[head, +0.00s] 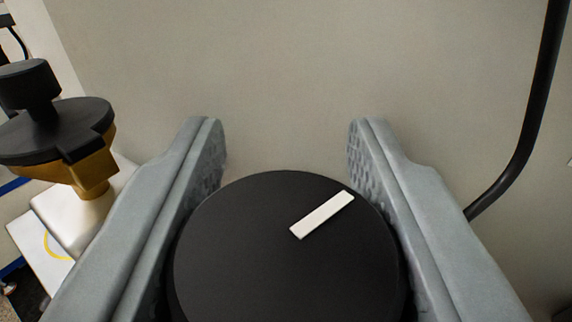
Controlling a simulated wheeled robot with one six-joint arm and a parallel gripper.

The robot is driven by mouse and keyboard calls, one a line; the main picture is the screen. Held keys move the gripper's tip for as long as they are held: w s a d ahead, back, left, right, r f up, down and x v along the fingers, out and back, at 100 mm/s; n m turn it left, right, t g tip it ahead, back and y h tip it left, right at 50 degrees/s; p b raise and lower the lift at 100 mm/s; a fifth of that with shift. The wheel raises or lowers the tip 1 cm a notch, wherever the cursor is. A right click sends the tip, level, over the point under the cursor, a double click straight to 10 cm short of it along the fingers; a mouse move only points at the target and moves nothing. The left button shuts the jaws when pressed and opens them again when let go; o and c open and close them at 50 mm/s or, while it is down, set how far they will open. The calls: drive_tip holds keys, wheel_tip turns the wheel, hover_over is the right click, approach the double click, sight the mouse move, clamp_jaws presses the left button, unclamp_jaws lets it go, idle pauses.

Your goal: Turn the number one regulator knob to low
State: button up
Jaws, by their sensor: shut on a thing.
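A round black knob (260,255) fills the lower middle of the head view. A white pointer mark (322,214) on its face slants toward the upper right. My gripper (287,140) has its two grey fingers on either side of the knob, shut on it, with the fingertips reaching past its upper edge. The knob's lower part is cut off by the picture's edge. No number or low marking shows, so I cannot tell which regulator this is.
A plain beige panel (290,60) lies behind the knob. A black and brass fitting (62,130) on a white body stands at the left. A black cable (530,120) curves down the right side. The space above the fingertips is clear.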

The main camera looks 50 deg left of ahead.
drive_tip(key=n+g+y, duration=0.1)
drive_tip(key=n+g, duration=0.1)
drive_tip(key=g, duration=0.1)
drive_tip(key=n+g+y, duration=0.2)
drive_tip(key=shift+s+a+g+y, duration=0.2)
drive_tip(key=shift+g+y, duration=0.1)
drive_tip(key=shift+g, duration=0.1)
drive_tip(key=shift+s+n+g+y, duration=0.25)
drive_tip(key=shift+n+g, duration=0.75)
drive_tip(key=shift+g, duration=0.4)
drive_tip(key=shift+s+n+g+y, duration=0.1)
drive_tip(key=shift+n+g+y, duration=0.15)
drive_tip(key=shift+n+g, duration=0.95)
drive_tip(key=shift+g, duration=0.3)
drive_tip(key=o, duration=1)
drive_tip(key=d, duration=1.7)
drive_tip(key=shift+s+d, duration=0.15)
drive_tip(key=shift+c, duration=0.2)
